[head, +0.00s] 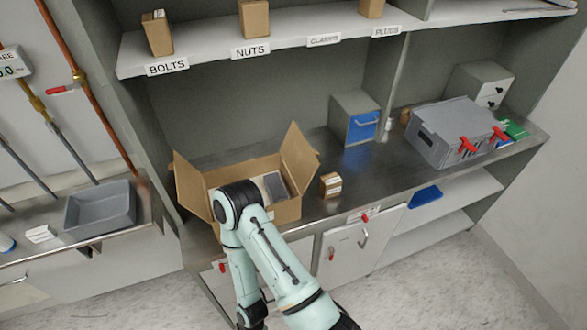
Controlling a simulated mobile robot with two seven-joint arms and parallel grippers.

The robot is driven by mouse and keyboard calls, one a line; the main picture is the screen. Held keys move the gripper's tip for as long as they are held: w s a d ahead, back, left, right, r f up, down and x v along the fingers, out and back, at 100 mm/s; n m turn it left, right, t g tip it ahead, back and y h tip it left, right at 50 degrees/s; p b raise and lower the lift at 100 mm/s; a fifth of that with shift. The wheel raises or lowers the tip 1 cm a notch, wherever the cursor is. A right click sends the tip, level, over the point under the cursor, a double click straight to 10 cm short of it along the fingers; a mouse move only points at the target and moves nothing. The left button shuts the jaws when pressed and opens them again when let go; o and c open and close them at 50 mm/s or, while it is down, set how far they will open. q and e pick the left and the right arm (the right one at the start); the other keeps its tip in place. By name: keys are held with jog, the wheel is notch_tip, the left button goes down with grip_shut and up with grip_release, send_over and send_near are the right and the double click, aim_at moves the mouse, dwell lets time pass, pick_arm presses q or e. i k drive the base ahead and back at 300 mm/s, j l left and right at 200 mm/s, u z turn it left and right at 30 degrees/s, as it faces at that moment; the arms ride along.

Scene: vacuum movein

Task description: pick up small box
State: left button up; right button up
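A small brown cardboard box (331,186) with a pale label sits on the metal counter, just right of a large open carton. One of my pale green arms rises from the bottom of the head view. Its bent joint covers part of the carton's front, and a segment hangs down to the bottom edge. I cannot tell which arm this is. No gripper fingers show, and nothing is seen touching the small box.
The open carton (289,211) holds a grey item. A blue-fronted grey bin (352,109) and a grey case (449,134) with red latches stand to the right. Labelled shelf boxes (158,33) are above. A grey tray (100,209) is at left. Counter (365,178) right of the small box is clear.

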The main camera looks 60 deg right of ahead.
aim_at(330, 186)
jog(key=z, duration=2.5)
